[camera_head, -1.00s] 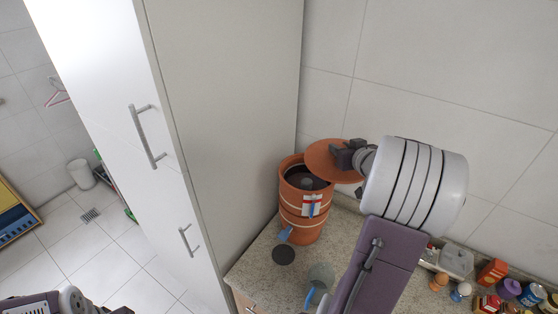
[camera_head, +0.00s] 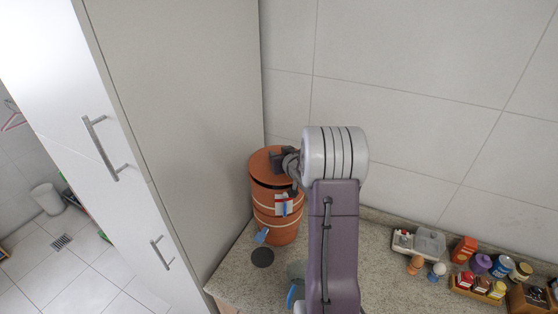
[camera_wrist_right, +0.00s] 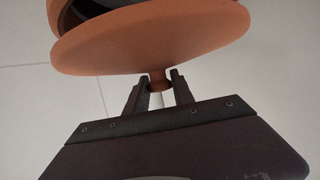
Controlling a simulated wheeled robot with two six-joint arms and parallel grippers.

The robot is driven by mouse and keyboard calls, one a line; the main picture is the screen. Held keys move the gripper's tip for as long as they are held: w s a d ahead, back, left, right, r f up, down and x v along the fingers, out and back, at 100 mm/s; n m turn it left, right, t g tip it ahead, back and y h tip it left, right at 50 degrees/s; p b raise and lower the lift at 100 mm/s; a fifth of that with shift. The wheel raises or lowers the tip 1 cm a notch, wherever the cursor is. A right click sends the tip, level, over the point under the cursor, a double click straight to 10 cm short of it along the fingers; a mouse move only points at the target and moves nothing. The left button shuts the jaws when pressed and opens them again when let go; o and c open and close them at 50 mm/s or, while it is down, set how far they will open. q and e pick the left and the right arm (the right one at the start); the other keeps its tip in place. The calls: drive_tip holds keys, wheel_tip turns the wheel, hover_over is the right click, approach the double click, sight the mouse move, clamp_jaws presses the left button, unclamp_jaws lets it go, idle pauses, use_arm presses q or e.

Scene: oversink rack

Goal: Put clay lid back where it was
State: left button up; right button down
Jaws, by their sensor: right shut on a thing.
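The clay lid (camera_head: 263,161) is an orange-brown disc over the mouth of the orange clay pot (camera_head: 270,222) on the counter. A dark gap shows between the lid and the pot's front rim, so the lid does not look fully seated. My right gripper (camera_head: 284,159) is shut on the lid's small knob. In the right wrist view, the fingers (camera_wrist_right: 157,80) pinch the knob under the disc (camera_wrist_right: 150,42), with the dark pot opening (camera_wrist_right: 92,8) partly visible beyond. The gripper and wrist hide the lid's right part. My left gripper is not in view.
A tall cabinet (camera_head: 170,120) stands close left of the pot. Jars and boxes (camera_head: 480,285) sit at the right, with bare counter (camera_head: 385,280) between.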

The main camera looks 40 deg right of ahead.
wheel_tip(320, 180, down, 2)
drive_tip(key=shift+f, duration=0.1)
drive_tip(key=shift+w+a+f, duration=0.1)
drive_tip(key=shift+w+f, duration=0.15)
drive_tip(key=shift+w, duration=0.2)
drive_tip(key=c, duration=1.2)
unclamp_jaws()
drive_tip(key=shift+o, duration=0.6)
drive_tip(key=shift+s+r, duration=0.1)
drive_tip(key=shift+s, duration=0.5)
drive_tip(key=b+v, duration=0.1)
drive_tip(key=v, duration=0.4)
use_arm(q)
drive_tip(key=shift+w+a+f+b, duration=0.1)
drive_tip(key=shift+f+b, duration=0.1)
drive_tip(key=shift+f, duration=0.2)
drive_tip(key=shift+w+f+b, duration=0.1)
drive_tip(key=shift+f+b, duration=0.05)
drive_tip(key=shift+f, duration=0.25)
use_arm(e)
drive_tip(key=v, duration=0.6)
drive_tip(key=shift+r, duration=0.2)
